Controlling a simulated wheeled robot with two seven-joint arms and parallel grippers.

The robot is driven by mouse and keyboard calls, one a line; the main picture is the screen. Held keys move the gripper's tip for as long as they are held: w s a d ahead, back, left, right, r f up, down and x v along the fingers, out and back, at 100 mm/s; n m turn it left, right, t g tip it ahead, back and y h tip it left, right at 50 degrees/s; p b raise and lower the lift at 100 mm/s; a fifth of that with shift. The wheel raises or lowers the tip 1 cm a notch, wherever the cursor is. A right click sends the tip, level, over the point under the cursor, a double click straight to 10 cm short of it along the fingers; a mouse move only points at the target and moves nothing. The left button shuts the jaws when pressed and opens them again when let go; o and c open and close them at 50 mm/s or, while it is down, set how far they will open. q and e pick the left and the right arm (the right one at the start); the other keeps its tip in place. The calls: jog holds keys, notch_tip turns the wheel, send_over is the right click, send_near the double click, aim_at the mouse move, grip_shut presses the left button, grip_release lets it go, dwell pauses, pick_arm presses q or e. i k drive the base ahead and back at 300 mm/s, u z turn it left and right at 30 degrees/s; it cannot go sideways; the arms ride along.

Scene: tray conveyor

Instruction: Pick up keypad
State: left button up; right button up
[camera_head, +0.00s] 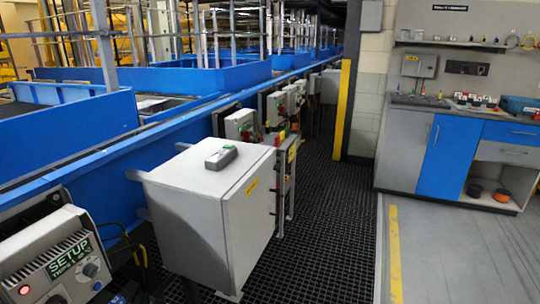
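Nothing touches the keypad from above. Neither of my grippers shows in the head view.
A blue conveyor line (115,162) runs along the left behind the cabinet. A control box marked SETUP (62,262) stands at the lower left. More grey control boxes (240,124) stand farther along. A workbench (455,150) is at the right. Dark grated floor (330,220) beside the cabinet is clear.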

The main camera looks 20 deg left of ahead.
aim_at(216, 161)
jog(key=z, duration=0.05)
jog(key=i, duration=2.7)
jog(key=u, duration=1.8)
